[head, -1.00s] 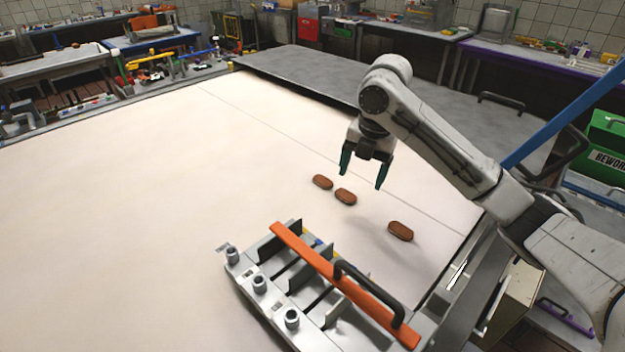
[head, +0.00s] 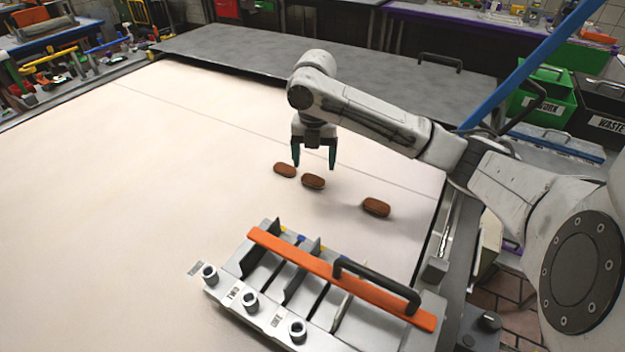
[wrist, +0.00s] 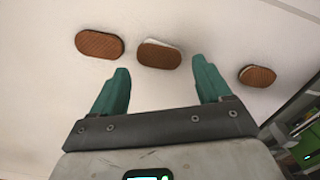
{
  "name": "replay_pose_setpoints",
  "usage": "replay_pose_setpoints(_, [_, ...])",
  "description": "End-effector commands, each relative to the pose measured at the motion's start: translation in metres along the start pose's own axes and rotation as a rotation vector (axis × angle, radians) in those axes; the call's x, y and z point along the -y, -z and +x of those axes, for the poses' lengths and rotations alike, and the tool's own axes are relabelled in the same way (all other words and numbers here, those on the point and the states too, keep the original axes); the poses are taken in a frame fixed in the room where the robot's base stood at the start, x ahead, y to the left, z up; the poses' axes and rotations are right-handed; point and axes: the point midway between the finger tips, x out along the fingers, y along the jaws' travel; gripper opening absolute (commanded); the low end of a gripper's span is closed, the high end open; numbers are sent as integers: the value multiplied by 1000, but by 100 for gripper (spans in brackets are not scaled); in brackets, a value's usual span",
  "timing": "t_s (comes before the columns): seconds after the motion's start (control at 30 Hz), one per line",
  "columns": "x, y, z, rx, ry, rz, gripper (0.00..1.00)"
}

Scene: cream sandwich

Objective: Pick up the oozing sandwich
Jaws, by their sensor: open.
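Three brown oval sandwiches lie in a loose row on the pale table: a left one (head: 285,170), a middle one (head: 313,181) and a right one (head: 376,207). In the wrist view the middle sandwich (wrist: 159,56) shows white cream bulging past its upper edge. The left one (wrist: 99,44) shows almost no cream; the right one (wrist: 257,76) shows a thin pale edge. My gripper (head: 314,166) is open and empty, pointing down, above and just behind the middle sandwich. In the wrist view the middle sandwich lies just beyond the gap between the teal fingertips (wrist: 160,68).
A grey rack with lanes, an orange bar (head: 290,259) and a black handle (head: 375,283) stands in front of the sandwiches. A green bin (head: 540,98) and a dark waste bin (head: 600,120) stand at the right. The table's left side is clear.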

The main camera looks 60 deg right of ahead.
Motion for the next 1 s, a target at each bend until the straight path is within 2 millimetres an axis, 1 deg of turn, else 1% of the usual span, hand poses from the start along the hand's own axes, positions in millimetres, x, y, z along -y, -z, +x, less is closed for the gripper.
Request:
replay_pose_setpoints(0.2, [-2,0,30,-3,0,1,78])
replay_pose_setpoints(0.3, [-2,-1,41,-2,0,2,78])
replay_pose_setpoints(0.43, [-3,-1,47,-1,0,0,78])
replay_pose_setpoints(0.63, [-3,-1,48,-1,0,0,77])
replay_pose_setpoints(1.0, [-3,-1,47,-1,-1,0,41])
